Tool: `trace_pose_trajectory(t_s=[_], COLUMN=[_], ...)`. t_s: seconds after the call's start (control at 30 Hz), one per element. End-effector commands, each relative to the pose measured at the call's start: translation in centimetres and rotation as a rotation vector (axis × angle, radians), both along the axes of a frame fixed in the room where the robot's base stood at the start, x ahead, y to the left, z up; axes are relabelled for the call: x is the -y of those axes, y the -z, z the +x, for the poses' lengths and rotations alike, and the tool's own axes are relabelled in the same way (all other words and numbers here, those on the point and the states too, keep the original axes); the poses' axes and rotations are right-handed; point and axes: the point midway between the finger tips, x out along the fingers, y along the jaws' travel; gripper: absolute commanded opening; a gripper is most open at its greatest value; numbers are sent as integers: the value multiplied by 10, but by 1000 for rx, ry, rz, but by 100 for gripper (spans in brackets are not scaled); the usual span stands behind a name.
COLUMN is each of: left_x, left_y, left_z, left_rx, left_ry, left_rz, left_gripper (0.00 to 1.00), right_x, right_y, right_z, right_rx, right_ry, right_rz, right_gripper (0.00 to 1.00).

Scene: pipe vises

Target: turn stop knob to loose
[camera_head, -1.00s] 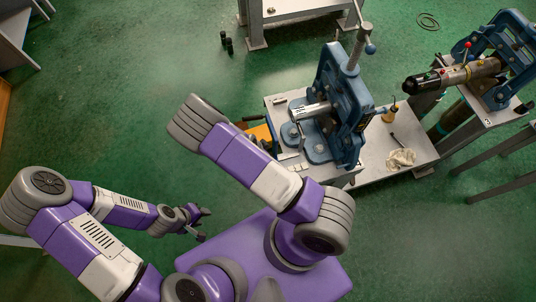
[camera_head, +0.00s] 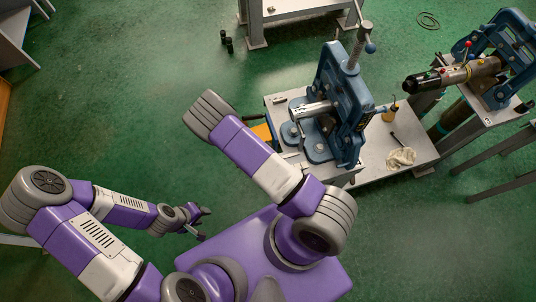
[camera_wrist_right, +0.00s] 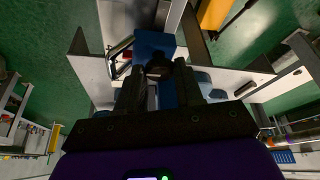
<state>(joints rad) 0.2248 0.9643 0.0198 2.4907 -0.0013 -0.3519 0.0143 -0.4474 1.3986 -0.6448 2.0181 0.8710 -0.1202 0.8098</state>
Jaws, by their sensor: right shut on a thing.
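A dark round knob (camera_wrist_right: 158,68) sits between the fingertips of my right gripper (camera_wrist_right: 159,78) in the right wrist view. The gripper is shut on it. A blue plate is behind the knob. The blue pipe vise (camera_head: 345,90) stands on a grey metal table in the head view, with a metal pipe (camera_head: 312,111) in it. My right gripper and the knob are hidden in the head view. My left gripper (camera_head: 203,223) is open and empty, low over the floor at the left, far from the vise.
A second blue vise (camera_head: 498,94) with a dark-ended pipe stands at the right. A white cloth (camera_head: 401,157) and a small orange-yellow bottle (camera_head: 391,114) are on the table (camera_head: 420,150). The green floor is free at the left.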

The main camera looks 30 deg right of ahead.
Motion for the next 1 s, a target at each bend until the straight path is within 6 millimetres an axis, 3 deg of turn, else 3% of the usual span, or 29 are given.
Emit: trace_pose_trajectory(t_s=[0.23,0.6,0.93,0.97,1.0], left_x=[0,0,0,0,0], left_y=[7,32,31,31,31], left_z=[0,0,0,0,0], left_rx=[0,0,0,0,0], left_ry=[0,0,0,0,0], left_rz=[0,0,0,0,0], left_gripper=[39,39,39,39,39], right_x=[1,2,1,1,1], right_y=[2,1,0,0,0], right_z=[-2,-4,-4,-4,-4], right_rx=[-1,1,0,0,0], right_ry=[-50,-378,-398,-398,-398], right_rz=[1,0,-1,-1,0], right_gripper=[5,5,5,39,45])
